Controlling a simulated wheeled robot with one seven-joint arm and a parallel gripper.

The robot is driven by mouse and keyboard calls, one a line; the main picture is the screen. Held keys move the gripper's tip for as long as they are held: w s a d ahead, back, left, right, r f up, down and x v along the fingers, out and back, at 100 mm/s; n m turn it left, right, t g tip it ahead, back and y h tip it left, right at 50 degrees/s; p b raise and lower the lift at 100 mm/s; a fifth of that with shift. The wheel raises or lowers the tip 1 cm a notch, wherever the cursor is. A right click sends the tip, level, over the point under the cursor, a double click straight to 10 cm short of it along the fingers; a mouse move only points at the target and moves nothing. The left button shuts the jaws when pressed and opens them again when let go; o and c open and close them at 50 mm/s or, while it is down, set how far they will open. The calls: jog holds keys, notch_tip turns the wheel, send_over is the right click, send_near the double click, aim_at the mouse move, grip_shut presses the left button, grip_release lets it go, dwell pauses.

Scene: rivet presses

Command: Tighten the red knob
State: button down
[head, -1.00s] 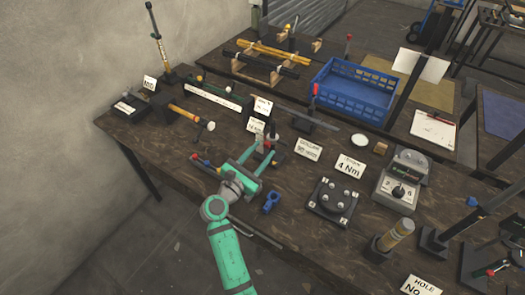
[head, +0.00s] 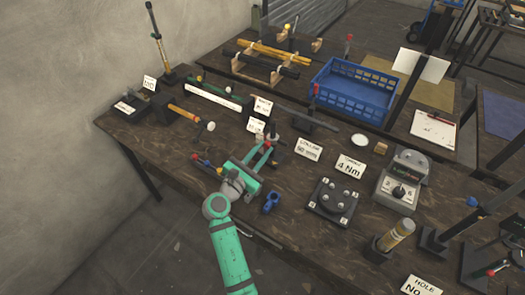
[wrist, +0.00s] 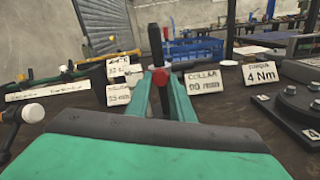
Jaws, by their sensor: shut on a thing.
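The red knob (wrist: 160,77) is in the middle of the wrist view, between my two fingertips, in front of an upright black post (wrist: 156,45). My gripper (wrist: 161,88) is shut on the knob, with one finger on each side. In the head view my gripper (head: 270,146) reaches over the table to a small device behind the fingers. There the fingers and arm hide most of the device and the knob.
Label cards stand close by, including a collar card (head: 308,149) and a 4 Nm card (head: 350,167). A blue clamp-like part (head: 271,202) lies right of my wrist. A blue crate (head: 352,92) and a round-bolted plate (head: 332,201) stand further right.

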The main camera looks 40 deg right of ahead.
jog(key=m, duration=0.4)
jog(key=shift+m, duration=0.3)
jog(key=m, duration=0.3)
jog(key=shift+m, duration=0.3)
jog(key=m, duration=0.4)
jog(key=shift+r, duration=0.1)
jog(key=shift+m, duration=1.9)
jog(key=c, duration=1.5)
grip_release()
jog(key=shift+c, duration=0.2)
jog(key=v, duration=1.1)
